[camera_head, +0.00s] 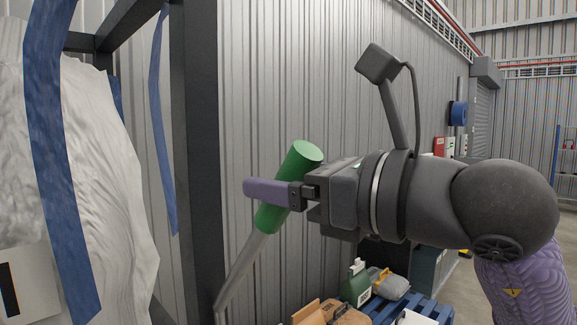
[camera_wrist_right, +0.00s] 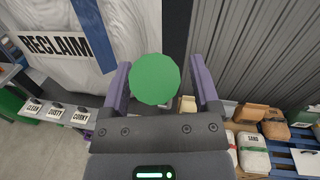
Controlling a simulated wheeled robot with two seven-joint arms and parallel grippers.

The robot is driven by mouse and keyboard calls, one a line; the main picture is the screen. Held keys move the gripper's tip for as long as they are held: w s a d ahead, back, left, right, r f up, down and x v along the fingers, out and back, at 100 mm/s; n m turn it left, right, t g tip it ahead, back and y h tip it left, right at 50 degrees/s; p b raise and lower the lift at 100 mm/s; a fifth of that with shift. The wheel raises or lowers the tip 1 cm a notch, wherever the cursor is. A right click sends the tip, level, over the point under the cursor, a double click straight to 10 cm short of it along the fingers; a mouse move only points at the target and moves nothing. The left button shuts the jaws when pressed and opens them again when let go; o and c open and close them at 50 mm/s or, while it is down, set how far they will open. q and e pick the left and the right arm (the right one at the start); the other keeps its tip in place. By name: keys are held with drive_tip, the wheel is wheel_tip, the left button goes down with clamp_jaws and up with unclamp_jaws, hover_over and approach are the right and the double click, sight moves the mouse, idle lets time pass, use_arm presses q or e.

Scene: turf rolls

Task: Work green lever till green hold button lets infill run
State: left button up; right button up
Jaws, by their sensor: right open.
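The green lever (camera_head: 290,185) has a thick green cylindrical grip on a grey metal rod, tilted up to the right in the head view. In the right wrist view the grip's round green end (camera_wrist_right: 155,79) sits between the fingers. My right gripper (camera_head: 262,190) reaches in from the right with its purple fingers on either side of the grip. The far finger is hidden behind the grip in the head view. I see no green hold button. My left gripper is out of view.
A white bulk bag (camera_head: 95,180) with blue straps, marked RECLAIM in the wrist view (camera_wrist_right: 58,45), hangs by a dark post (camera_head: 200,150) at left. A blue pallet (camera_head: 385,308) with sacks and boxes stands below.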

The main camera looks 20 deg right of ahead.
clamp_jaws()
idle(0.3)
idle(0.6)
idle(0.5)
